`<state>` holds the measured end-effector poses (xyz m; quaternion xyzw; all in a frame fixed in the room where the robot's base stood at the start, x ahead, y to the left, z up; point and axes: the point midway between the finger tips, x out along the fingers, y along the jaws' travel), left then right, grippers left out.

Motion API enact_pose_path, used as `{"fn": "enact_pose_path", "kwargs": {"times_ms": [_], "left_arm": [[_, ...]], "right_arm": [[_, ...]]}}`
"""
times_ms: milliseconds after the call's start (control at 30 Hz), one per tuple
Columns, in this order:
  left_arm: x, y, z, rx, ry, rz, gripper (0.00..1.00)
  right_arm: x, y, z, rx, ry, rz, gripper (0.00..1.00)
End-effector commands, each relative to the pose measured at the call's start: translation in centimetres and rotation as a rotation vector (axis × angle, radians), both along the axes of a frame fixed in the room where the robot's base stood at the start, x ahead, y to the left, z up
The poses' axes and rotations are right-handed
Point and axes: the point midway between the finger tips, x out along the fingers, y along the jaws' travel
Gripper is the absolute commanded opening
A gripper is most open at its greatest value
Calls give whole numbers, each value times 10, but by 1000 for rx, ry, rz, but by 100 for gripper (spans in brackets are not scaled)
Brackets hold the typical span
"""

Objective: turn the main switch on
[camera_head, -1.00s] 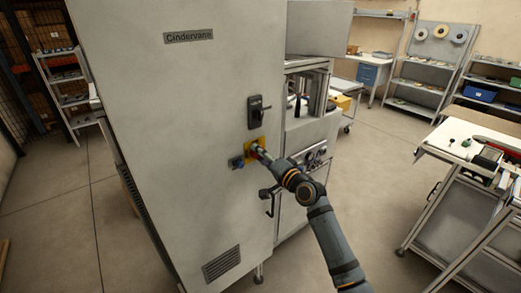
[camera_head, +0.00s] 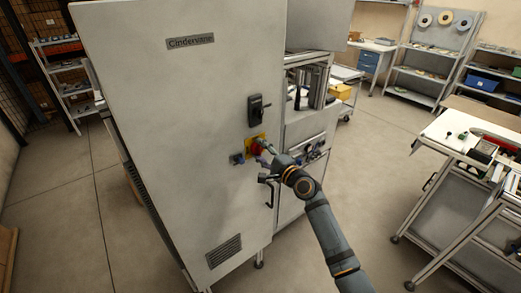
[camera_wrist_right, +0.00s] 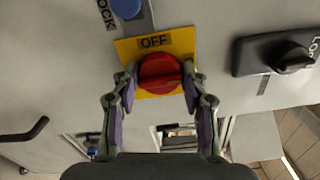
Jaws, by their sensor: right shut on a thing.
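The main switch is a red rotary knob (camera_wrist_right: 160,74) on a yellow plate (camera_wrist_right: 127,50) marked OFF, on the front of the grey cabinet (camera_head: 180,120). The red knob (camera_head: 256,149) also shows in the head view, beside my right gripper. My right gripper (camera_wrist_right: 160,80) is shut on the knob, with one finger at each side of it. The knob's grip bar lies roughly level across the wrist view. My left gripper is in no view.
A blue button (camera_wrist_right: 126,7) sits beside the yellow plate. A black hooked door handle (camera_head: 268,187) is below my right gripper. A workbench (camera_head: 470,135) stands to the right, with open floor between.

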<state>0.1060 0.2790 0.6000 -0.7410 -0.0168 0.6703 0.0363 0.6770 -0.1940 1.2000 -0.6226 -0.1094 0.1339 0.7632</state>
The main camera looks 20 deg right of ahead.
Motion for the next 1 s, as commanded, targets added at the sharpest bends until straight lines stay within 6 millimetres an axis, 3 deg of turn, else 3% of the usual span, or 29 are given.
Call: {"fn": "enact_pose_path", "kwargs": {"times_ms": [467, 500, 633, 1000], "left_arm": [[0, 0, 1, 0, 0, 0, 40], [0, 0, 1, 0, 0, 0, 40], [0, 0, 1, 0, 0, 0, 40], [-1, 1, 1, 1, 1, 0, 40]], "right_arm": [[0, 0, 0, 9, 3, 0, 13], [0, 0, 0, 9, 3, 0, 50], [0, 0, 0, 9, 3, 0, 67], [-5, -3, -2, 7, 5, -1, 67]]}}
